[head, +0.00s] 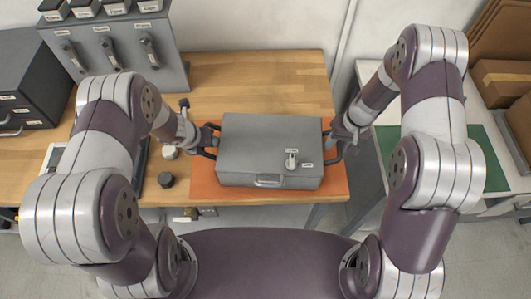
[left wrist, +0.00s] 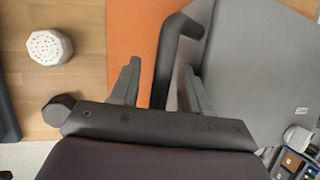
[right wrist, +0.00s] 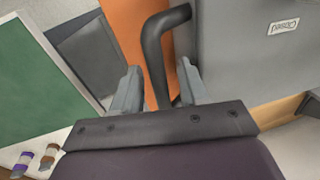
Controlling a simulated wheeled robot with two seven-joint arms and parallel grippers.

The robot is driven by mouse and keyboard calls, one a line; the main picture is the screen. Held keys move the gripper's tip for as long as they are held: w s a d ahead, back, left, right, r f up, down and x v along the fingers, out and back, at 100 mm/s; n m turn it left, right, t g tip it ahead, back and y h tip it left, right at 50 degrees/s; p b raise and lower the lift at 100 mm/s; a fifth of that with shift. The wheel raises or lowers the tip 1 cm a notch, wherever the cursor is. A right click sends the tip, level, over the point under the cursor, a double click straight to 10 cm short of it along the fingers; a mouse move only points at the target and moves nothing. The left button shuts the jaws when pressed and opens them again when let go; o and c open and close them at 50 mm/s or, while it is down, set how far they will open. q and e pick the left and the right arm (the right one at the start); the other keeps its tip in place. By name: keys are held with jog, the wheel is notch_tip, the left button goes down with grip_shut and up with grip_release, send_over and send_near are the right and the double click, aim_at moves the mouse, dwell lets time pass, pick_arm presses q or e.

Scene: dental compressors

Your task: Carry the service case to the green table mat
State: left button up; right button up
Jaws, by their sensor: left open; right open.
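The grey service case (head: 265,145) lies flat on an orange mat (head: 206,188) on the wooden table. It has a dark side handle at each end. My left gripper (head: 208,138) is at the left side handle; in the left wrist view its open fingers (left wrist: 160,85) stand on either side of that handle (left wrist: 170,60). My right gripper (head: 335,137) is at the right side handle; in the right wrist view its open fingers (right wrist: 160,88) straddle that handle (right wrist: 157,50). The green table mat (head: 488,155) lies on the white table at the right, partly hidden by my right arm.
A gap separates the wooden table (head: 260,70) from the white table (head: 365,72). A grey cabinet (head: 120,50) stands behind left. Cardboard boxes (head: 500,80) stand at the far right.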

pick_arm(q)
grip_shut()
pick_arm(e)
grip_shut()
pick_arm(q)
jog(key=shift+w+r, duration=0.1)
pick_arm(e)
jog(key=shift+w+r, duration=0.1)
dwell(0.8)
